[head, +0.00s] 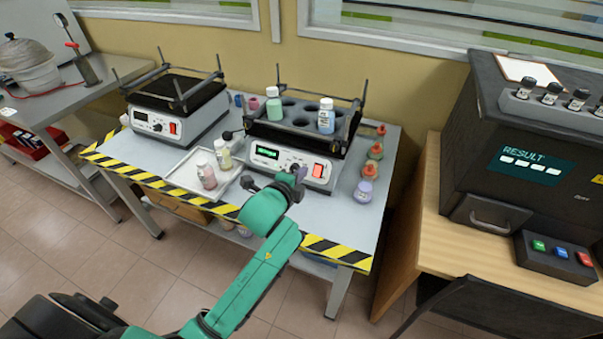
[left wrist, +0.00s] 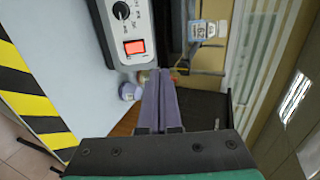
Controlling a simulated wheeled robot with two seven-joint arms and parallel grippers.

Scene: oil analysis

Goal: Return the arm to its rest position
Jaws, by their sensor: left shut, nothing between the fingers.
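My left arm reaches up from the bottom of the head view over the front of the worktable (head: 325,215). My left gripper (head: 297,174) is shut and empty, in front of the right-hand shaker's (head: 322,180) control panel. In the left wrist view its purple fingers (left wrist: 160,78) lie together with nothing between them. The shaker's panel with its lit red switch (left wrist: 134,47) shows just beyond them. I cannot tell whether the fingertips touch the panel. My right gripper is not in view.
A white tray (head: 187,173) with bottles lies to the left, and a purple bottle (head: 364,191) stands at the right. A second shaker (head: 160,118) and a dark analyser (head: 470,160) flank them.

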